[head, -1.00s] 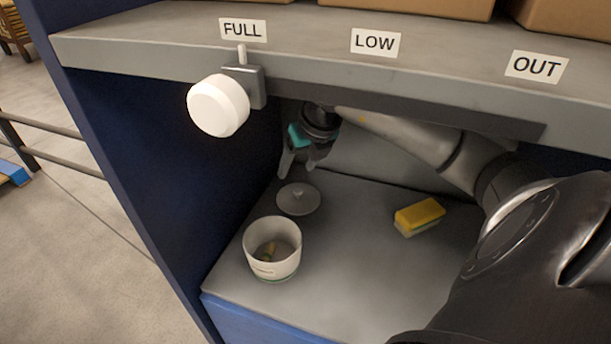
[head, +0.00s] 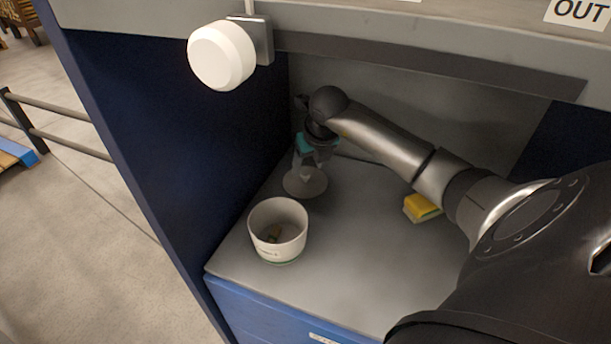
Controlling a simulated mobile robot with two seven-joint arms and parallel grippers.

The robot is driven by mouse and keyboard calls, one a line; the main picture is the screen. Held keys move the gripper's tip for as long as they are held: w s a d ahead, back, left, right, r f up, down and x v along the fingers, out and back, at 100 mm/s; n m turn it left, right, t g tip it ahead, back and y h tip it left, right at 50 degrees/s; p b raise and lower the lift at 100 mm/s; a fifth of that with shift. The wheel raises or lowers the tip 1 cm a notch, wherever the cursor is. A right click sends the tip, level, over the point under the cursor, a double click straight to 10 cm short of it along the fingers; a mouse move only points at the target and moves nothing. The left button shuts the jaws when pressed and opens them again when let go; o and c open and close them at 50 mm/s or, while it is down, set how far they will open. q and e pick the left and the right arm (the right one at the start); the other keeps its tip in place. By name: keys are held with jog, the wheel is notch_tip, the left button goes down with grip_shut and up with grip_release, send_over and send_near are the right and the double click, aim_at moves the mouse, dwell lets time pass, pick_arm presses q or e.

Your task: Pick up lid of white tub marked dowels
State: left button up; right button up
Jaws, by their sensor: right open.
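The white tub (head: 277,230) stands uncovered on the grey shelf surface, with a few small brownish pieces in its bottom. Marking on its front is too small to read. The round grey lid (head: 306,187) lies flat on the surface just behind the tub. My right gripper (head: 306,172) points down over the lid, its fingers open around the lid's middle. The fingers hide the lid's knob, and I cannot tell whether they touch it. My left gripper is not in view.
A yellow sponge-like block (head: 421,208) lies to the right, near my right forearm. A blue side wall (head: 190,120) bounds the space at left. A white round knob (head: 222,55) hangs from the overhead ledge (head: 430,45). The front right surface is clear.

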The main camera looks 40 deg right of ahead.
aim_at(306, 173)
jog(key=shift+b+x, duration=0.35)
jog(key=shift+x, duration=1.45)
grip_shut()
